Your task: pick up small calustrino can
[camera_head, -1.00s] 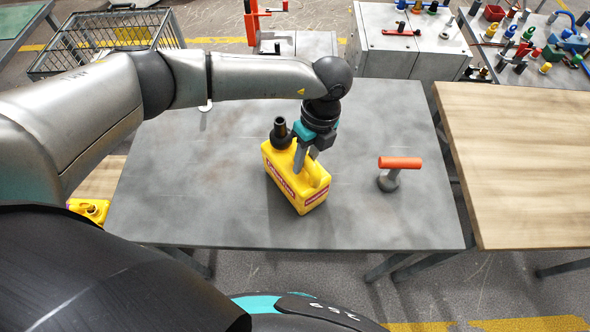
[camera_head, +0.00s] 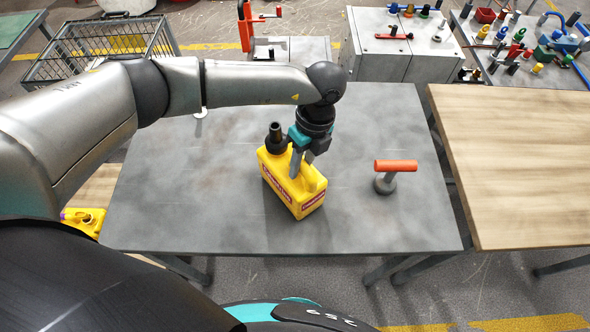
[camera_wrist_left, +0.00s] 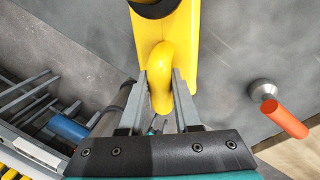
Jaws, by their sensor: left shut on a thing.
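The yellow jerry can (camera_head: 293,190) with a black spout and a red-and-white label stands on the grey metal table (camera_head: 210,215). My left gripper (camera_head: 298,168) reaches down onto its top. In the left wrist view the fingers of my left gripper (camera_wrist_left: 161,100) lie on either side of the can's yellow handle (camera_wrist_left: 160,75) and are shut on it. Part of the can (camera_wrist_left: 180,45) and its black cap also show there. I cannot tell whether the can's base touches the table. My right gripper is not in view.
A stamp-like tool with an orange handle (camera_head: 396,165) stands right of the can. A second yellow can (camera_head: 84,218) sits low at the left, partly hidden by my arm. A wooden table (camera_head: 520,160) is at the right. A wire basket (camera_head: 105,45) stands behind left.

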